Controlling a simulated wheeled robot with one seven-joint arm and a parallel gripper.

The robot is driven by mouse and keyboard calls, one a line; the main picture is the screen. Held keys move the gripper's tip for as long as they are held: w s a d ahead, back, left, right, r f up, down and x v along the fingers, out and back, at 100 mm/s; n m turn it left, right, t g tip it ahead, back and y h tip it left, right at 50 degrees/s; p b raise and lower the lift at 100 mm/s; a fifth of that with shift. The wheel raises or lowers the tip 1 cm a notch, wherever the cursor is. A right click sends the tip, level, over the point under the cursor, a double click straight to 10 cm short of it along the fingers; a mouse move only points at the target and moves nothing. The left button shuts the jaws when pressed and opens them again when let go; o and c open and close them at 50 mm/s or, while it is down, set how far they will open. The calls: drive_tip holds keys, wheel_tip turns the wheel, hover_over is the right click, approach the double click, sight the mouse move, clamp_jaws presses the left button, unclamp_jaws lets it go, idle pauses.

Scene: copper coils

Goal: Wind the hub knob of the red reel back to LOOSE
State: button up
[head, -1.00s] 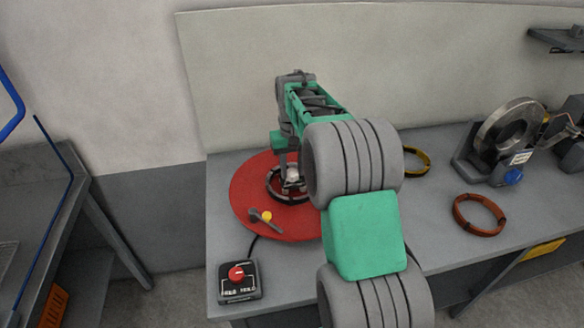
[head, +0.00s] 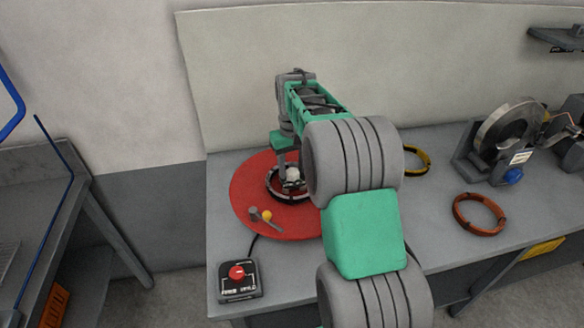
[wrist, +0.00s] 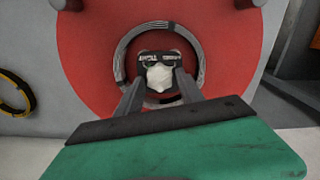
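The red reel (head: 240,196) lies flat on the workbench, and its red face fills much of the wrist view (wrist: 85,50). A dark ring with silvery bands (wrist: 122,55) surrounds its centre. The pale, faceted hub knob (wrist: 160,77) stands inside the ring, with a dark plate of white lettering (wrist: 160,56) behind it, too small to read surely. My gripper (wrist: 160,84) has one finger on each side of the knob, close to its sides. I cannot tell whether the fingers touch it. In the head view the knob (head: 292,174) is partly hidden by my gripper.
A control box with a red dial (head: 237,271) stands in front. A yellow coil (head: 424,160), a copper coil (head: 479,214) and a machine (head: 500,140) are to the right.

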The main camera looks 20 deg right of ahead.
sight(292, 171)
drive_tip(key=shift+o, duration=1)
wheel_tip(292, 171, up, 8)
drive_tip(key=shift+f+b, duration=0.1)
drive_tip(key=shift+b, duration=0.35)
